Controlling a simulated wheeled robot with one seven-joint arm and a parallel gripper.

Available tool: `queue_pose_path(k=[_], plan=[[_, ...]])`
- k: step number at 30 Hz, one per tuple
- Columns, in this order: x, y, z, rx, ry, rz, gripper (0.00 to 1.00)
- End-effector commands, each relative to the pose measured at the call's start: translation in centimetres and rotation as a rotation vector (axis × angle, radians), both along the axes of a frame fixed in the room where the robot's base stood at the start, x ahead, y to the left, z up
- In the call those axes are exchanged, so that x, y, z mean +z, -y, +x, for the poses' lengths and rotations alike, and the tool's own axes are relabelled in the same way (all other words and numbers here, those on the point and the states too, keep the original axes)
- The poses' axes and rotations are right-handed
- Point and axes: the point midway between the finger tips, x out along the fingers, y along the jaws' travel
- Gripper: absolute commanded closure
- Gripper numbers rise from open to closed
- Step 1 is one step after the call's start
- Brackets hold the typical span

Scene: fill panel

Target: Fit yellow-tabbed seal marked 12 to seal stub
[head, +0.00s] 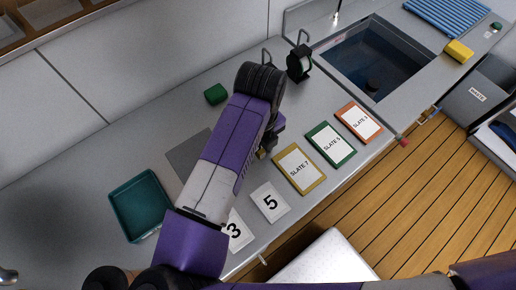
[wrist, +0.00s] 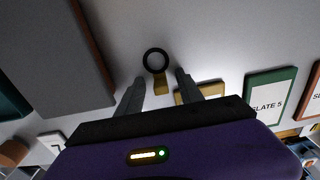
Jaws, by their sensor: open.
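In the wrist view a black ring seal (wrist: 155,60) with a yellow tab (wrist: 160,86) lies flat on the grey counter. No number is readable on it. My gripper (wrist: 159,76) is open, its two fingers on either side of the tab, with clear gaps on both sides. I cannot tell the height of the fingertips above the counter. In the head view my gripper (head: 267,146) is partly hidden behind my arm, and the seal is not visible there. A dark round fitting (head: 299,64) stands at the back of the counter; I cannot tell whether it is the seal stub.
Framed slates 7 (head: 299,169), 5 (head: 330,145) and an orange one (head: 358,122) lie along the front edge, beside number cards 5 (head: 270,202) and 3 (head: 236,231). A teal tray (head: 140,204), grey mat (head: 188,155), green block (head: 215,94) and sink (head: 375,62) surround.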

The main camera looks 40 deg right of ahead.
Motion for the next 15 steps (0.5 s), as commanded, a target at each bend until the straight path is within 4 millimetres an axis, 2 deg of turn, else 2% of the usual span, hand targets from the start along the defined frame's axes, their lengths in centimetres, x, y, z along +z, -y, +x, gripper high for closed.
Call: queue_pose_path(k=[4,5,11,15], plan=[[-0.01,-0.01,0.01,0.0,0.0,0.0,0.56],[0.0,-0.01,0.01,0.0,0.0,0.0,0.6],[0.02,-0.01,0.01,0.0,0.0,0.0,1.0],[0.03,-0.01,0.01,0.0,0.0,0.0,1.0]])
